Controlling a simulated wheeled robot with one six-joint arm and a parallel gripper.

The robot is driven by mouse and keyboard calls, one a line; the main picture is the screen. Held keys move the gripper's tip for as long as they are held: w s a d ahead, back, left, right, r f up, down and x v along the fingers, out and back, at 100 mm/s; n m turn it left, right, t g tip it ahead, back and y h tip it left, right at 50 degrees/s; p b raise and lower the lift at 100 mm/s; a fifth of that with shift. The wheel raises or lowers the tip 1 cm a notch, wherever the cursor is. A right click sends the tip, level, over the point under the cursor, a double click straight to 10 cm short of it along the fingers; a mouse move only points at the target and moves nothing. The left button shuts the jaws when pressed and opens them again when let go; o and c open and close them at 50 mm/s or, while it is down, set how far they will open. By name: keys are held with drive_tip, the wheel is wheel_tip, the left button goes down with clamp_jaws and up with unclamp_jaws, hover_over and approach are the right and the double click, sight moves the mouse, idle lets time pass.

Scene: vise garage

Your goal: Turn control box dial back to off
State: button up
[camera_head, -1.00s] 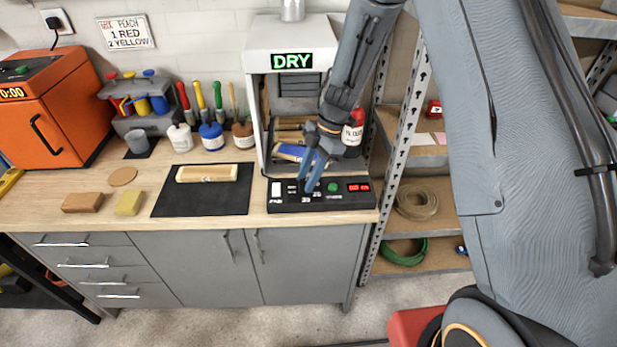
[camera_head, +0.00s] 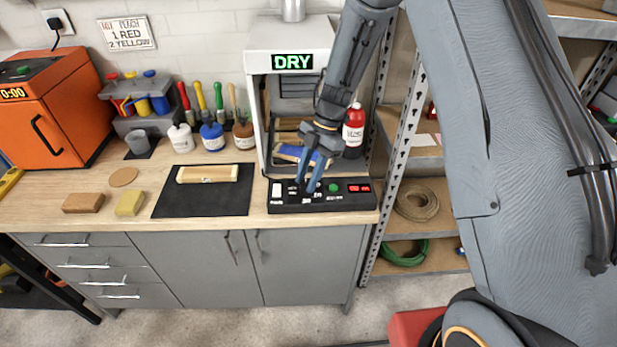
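The black control box (camera_head: 287,207) lies on the front of the bench, below the grey booth with the green DRY sign (camera_head: 293,62). It has a white switch at its left, a green button (camera_head: 333,187) and a red display (camera_head: 359,188) at its right. My gripper (camera_head: 308,188) points down at the middle of the box, its two blue fingers a little apart. The dial is hidden or too small to make out at the fingertips. I cannot tell whether the fingers touch or grip it.
A wooden block (camera_head: 207,173) lies on a black mat (camera_head: 200,203) left of the box. A metal shelf rack (camera_head: 403,150) stands at the right.

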drive_tip(key=o, duration=0.3)
drive_tip(key=shift+o, duration=0.2)
wheel_tip(320, 180, up, 10)
drive_tip(key=b, duration=0.4)
idle(0.3)
